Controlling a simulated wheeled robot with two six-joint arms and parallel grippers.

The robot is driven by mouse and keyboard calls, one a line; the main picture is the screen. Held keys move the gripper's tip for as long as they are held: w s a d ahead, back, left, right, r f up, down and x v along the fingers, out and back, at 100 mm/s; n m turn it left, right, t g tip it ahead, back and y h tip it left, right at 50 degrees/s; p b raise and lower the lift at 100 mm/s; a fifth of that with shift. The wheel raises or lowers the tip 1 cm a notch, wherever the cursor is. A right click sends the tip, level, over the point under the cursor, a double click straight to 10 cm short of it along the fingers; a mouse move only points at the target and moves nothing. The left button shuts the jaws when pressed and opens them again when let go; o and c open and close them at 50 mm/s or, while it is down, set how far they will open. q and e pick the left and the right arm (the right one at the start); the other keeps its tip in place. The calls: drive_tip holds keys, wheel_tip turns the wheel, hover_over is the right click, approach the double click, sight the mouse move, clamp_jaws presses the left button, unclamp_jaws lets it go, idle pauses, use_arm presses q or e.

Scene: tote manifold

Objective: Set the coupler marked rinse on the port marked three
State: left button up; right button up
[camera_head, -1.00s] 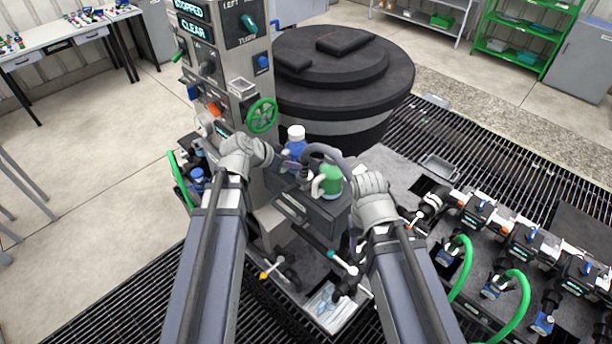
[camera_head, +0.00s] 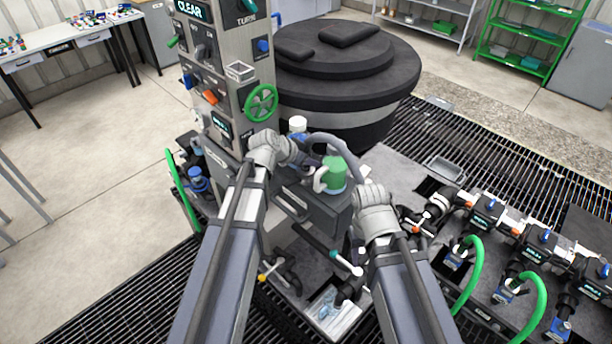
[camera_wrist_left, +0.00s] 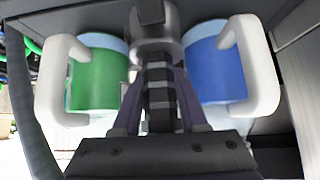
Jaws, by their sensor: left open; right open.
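My left gripper (camera_head: 284,152) is over the shelf at the grey control column. Its open fingers show in the left wrist view (camera_wrist_left: 160,85), with a dark ribbed part and a grey round body between or behind them; I cannot tell what these are. A green jug (camera_wrist_left: 97,80) and a blue jug (camera_wrist_left: 215,72) with white handles stand either side. My right gripper (camera_head: 356,238) is mostly hidden under its wrist, right of the shelf. The manifold ports (camera_head: 487,209) run along the right. Labels are too small to read, so I cannot tell the rinse coupler or port three.
The green jug (camera_head: 334,175) stands close to both wrists. A green handwheel (camera_head: 261,103) is on the column. A large black round tank (camera_head: 345,75) stands behind. Green hoses (camera_head: 473,275) loop in front of the manifold. A clear tray (camera_head: 328,312) lies low in front.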

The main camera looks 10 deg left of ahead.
use_arm(q)
drive_tip(key=shift+w+d+f, duration=0.15)
drive_tip(key=shift+w+f, duration=0.1)
drive_tip(key=shift+f, duration=0.1)
drive_tip(key=shift+r, duration=0.15)
drive_tip(key=shift+s, duration=0.1)
clamp_jaws()
